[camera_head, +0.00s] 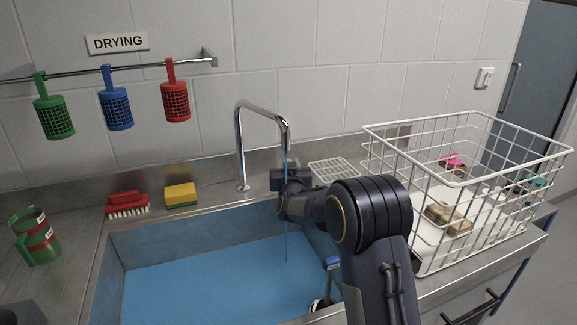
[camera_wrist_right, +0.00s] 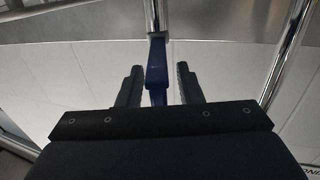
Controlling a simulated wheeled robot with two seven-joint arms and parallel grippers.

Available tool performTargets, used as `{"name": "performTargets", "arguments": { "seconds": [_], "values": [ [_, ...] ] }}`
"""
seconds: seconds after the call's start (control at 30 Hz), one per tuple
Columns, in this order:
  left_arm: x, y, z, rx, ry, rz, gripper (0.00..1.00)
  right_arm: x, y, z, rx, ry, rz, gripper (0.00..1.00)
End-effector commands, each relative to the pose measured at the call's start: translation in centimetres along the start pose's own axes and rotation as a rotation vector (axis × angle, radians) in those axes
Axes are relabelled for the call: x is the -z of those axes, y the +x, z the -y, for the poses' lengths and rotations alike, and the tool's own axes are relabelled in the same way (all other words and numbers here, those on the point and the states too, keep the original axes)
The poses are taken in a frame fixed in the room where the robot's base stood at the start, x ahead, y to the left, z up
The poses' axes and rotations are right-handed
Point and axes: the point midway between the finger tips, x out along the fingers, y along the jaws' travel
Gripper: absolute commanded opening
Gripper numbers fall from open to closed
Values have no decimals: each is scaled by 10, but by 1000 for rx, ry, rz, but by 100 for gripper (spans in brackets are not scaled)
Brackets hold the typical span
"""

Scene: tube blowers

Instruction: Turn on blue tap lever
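In the right wrist view the blue lever (camera_wrist_right: 156,70) hangs from a chrome pipe (camera_wrist_right: 155,15) between the two dark fingers of my right gripper (camera_wrist_right: 159,84). The fingers are open, with a gap on each side of the lever. A dark shape at the lower left corner may be part of my left arm or gripper.
The sink (camera_head: 97,285) lies below, with blue liquid in it. A red brush (camera_head: 127,204) and a yellow sponge (camera_head: 181,195) lie behind it. A green mug (camera_head: 38,240) stands left. A white wire basket (camera_head: 470,125) stands close right of my right arm. Coloured baskets hang on the wall rail.

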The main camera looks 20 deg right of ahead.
Motion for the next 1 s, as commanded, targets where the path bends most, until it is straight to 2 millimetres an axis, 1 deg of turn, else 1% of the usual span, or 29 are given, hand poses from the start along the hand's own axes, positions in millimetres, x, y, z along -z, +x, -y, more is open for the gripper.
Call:
{"name": "performTargets", "arguments": {
  "seconds": [0.07, 0.17, 0.27, 0.4, 0.5, 0.6, 0.73, 1.0],
  "values": [
    [0, 0, 0, 0, 0, 0, 36, 0, -1, 0, 0, 0, 1, 33],
    [-1, 1, 1, 0, 0, 0, 36, 0, -8, 0, 1, 1, 1, 33],
    [-2, 3, 1, 0, 0, 0, 36, 0, -24, 1, 2, 2, 0, 33],
    [-3, 5, 2, 0, 0, 0, 36, 0, -49, 1, 2, 2, 1, 33],
    [-3, 6, 3, 0, 0, 0, 36, 0, -63, 1, 2, 1, 1, 33],
    [-3, 6, 3, 0, 0, 0, 36, 0, -73, 0, 0, 2, 0, 33],
    [-3, 6, 3, 0, 0, 0, 36, 0, -78, 0, 0, 1, 0, 33],
    [-3, 6, 3, 0, 0, 0, 36, 0, -78, 0, 0, 0, 0, 33]
  ]
}}
